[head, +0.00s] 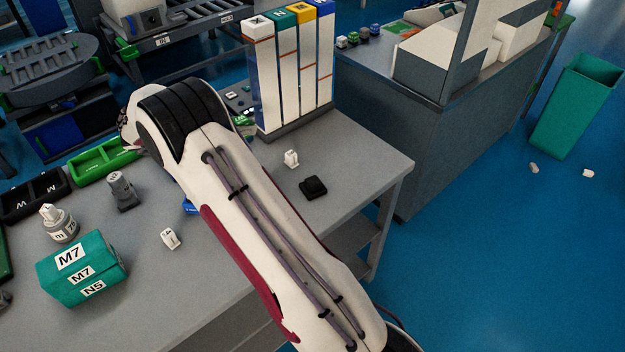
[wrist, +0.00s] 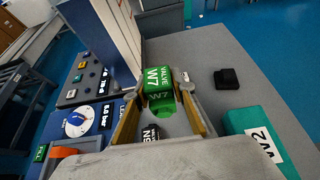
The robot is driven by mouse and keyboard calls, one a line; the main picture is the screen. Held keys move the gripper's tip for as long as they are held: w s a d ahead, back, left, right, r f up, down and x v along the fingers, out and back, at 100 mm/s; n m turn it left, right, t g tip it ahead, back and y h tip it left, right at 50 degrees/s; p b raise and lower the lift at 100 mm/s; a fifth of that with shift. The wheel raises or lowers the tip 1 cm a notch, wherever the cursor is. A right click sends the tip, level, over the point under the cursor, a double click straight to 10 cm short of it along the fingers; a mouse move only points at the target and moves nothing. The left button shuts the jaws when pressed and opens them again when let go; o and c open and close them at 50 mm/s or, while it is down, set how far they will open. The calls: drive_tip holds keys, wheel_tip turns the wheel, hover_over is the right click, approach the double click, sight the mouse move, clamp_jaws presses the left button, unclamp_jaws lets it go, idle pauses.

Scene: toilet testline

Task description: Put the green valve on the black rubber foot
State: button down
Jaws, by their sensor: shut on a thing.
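The green valve (wrist: 160,76), marked "VALVE W7", is between the yellow fingers of my gripper (wrist: 162,88) in the wrist view. The gripper is shut on it. The black rubber foot (wrist: 227,78) lies on the grey bench, to the right of the valve and apart from it in the wrist view. In the head view the foot (head: 313,187) is a small dark block near the bench's right end. My arm hides the gripper and the valve in the head view.
Tall dispenser columns (head: 290,72) stand behind the foot. A small white part (head: 291,158) lies between them.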

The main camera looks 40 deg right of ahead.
drive_tip(key=s+d+m+g, duration=0.2)
drive_tip(key=s+d, duration=0.2)
drive_tip(key=s, duration=0.4)
drive_tip(key=s+d+m+g, duration=0.2)
drive_tip(key=s+d, duration=0.3)
drive_tip(key=s, duration=0.4)
drive_tip(key=shift+s+d+r+g+y, duration=0.2)
drive_tip(key=shift+g+y, duration=0.1)
drive_tip(key=shift+y, duration=0.1)
drive_tip(key=shift+f, duration=0.1)
hover_over(313, 180)
drive_tip(key=shift+f, duration=3.1)
drive_tip(key=shift+s+f, duration=0.1)
drive_tip(key=shift+f, duration=1.8)
drive_tip(key=shift+f, duration=0.15)
